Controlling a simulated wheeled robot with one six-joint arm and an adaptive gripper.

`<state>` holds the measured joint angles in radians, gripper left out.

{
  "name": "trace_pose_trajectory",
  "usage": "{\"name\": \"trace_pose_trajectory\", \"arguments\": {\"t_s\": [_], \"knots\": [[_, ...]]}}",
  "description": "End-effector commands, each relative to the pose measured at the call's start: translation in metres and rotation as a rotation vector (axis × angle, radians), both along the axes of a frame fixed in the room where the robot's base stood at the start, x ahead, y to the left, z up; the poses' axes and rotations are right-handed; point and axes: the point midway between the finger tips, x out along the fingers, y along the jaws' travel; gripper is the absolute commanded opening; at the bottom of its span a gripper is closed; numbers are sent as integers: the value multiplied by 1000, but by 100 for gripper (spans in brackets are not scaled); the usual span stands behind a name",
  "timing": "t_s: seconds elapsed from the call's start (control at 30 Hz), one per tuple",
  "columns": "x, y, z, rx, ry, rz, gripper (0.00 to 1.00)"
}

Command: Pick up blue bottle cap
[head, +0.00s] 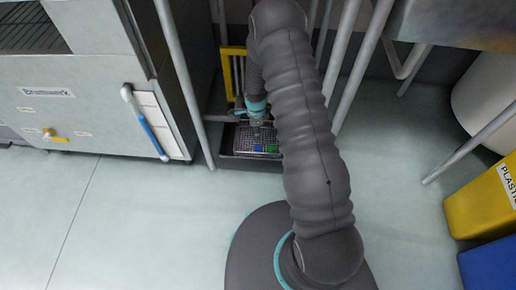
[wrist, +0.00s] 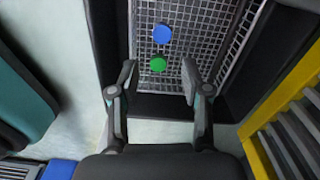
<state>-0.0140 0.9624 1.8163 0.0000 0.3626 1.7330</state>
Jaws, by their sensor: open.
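A blue bottle cap (wrist: 162,34) lies on a metal wire-grid surface in the wrist view. A green cap (wrist: 158,64) lies just below it in that picture, close by. In the head view, the blue cap (head: 258,148) and green cap (head: 272,149) show small on the grid. My gripper (wrist: 158,78) is open and empty, its two fingers on either side of the green cap in the picture. The blue cap shows beyond the fingertips. In the head view my gripper (head: 256,120) hangs over the grid; its fingers are too small to make out.
The wire grid (wrist: 215,25) sits in a dark tray (head: 228,162) with raised walls. A yellow frame (wrist: 260,160) stands close by. Metal legs (head: 190,90) flank the space. A yellow bin (head: 480,205) and a blue bin (head: 490,265) stand at right. Open floor (head: 130,220) lies at left.

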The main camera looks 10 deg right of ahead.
Motion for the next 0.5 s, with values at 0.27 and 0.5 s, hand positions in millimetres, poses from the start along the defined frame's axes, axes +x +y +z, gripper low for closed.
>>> {"name": "trace_pose_trajectory", "arguments": {"t_s": [0.27,0.5], "knots": [[-1,-1,-51,0,3,1,48],[0,-1,-74,0,1,2,48]]}}
